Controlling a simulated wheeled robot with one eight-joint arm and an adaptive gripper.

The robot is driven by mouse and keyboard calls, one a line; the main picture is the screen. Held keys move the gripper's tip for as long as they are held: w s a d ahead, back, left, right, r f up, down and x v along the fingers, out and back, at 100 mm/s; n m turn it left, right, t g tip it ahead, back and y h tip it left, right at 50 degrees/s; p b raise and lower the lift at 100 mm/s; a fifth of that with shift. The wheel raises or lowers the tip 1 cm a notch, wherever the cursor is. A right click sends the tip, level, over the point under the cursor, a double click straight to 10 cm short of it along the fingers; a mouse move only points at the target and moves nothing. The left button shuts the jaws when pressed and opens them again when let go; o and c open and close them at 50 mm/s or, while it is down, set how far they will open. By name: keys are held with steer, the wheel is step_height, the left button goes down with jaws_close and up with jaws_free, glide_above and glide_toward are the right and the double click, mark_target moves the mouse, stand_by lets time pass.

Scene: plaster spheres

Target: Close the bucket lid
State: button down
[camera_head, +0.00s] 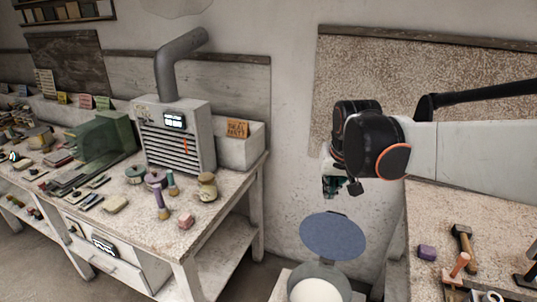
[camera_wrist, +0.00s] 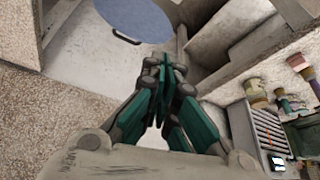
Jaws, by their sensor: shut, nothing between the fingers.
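The bucket (camera_head: 342,282) stands at the bottom centre of the head view, cut by the lower edge, with something pale inside. Its round blue-grey lid (camera_head: 333,240) is raised at the back of the bucket, so the opening shows. In the wrist view the lid (camera_wrist: 138,22) is at the top, partly cut off. My gripper (camera_head: 331,190) hangs above the lid in the head view, apart from it. In the wrist view my gripper (camera_wrist: 167,67) has its teal fingers together with nothing between them, and the lid lies beyond the fingertips.
A workbench (camera_head: 137,247) with a grey vented machine (camera_head: 178,135), jars and small tools stands at left. A second bench (camera_head: 425,205) with a hammer (camera_head: 463,245) and a purple block (camera_head: 427,252) is at right. The bucket is between them, near the wall.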

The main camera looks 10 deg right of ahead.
steer(key=w+d+f+m+g+p, duration=0.1)
steer(key=w+d+f+m+p, duration=0.1)
steer(key=w+d+f, duration=0.45)
steer(key=w+d+f+m+g+p, duration=0.2)
steer(key=w+d+f, duration=0.2)
steer(key=w+d, duration=0.4)
step_height(320, 180, down, 10)
steer(key=w+f+b, duration=0.1)
steer(key=w+b, duration=0.2)
steer(key=s+a, duration=0.1)
steer(key=s+a+r+b, duration=0.1)
steer(key=s, duration=0.1)
steer(key=shift+s+r, duration=0.15)
steer(key=shift+s, duration=0.05)
